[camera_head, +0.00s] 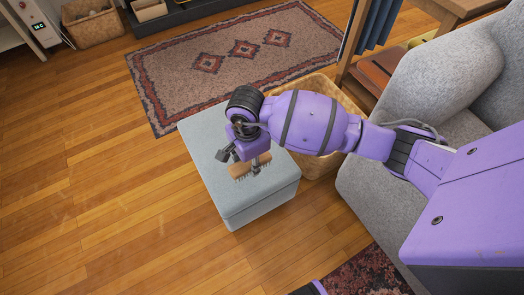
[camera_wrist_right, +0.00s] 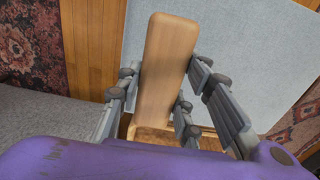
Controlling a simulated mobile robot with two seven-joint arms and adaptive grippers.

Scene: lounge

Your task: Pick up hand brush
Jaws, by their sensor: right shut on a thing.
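The hand brush (camera_head: 242,170) has a light wooden body with bristles pointing down. It is over the top of the grey-blue ottoman (camera_head: 208,150), and I cannot tell whether the bristles touch the surface. My right gripper (camera_head: 244,158) is shut on the brush from above. In the right wrist view the wooden body of the brush (camera_wrist_right: 168,50) stands between the grey fingers, one side on each. The fingers hide part of the brush. My left gripper is not in view.
A wicker basket (camera_head: 318,166) stands right behind the ottoman, partly hidden by my right arm. A grey armchair (camera_head: 375,205) is at the right. A patterned rug (camera_head: 180,75) lies behind. The wooden floor (camera_head: 90,190) at the left is clear.

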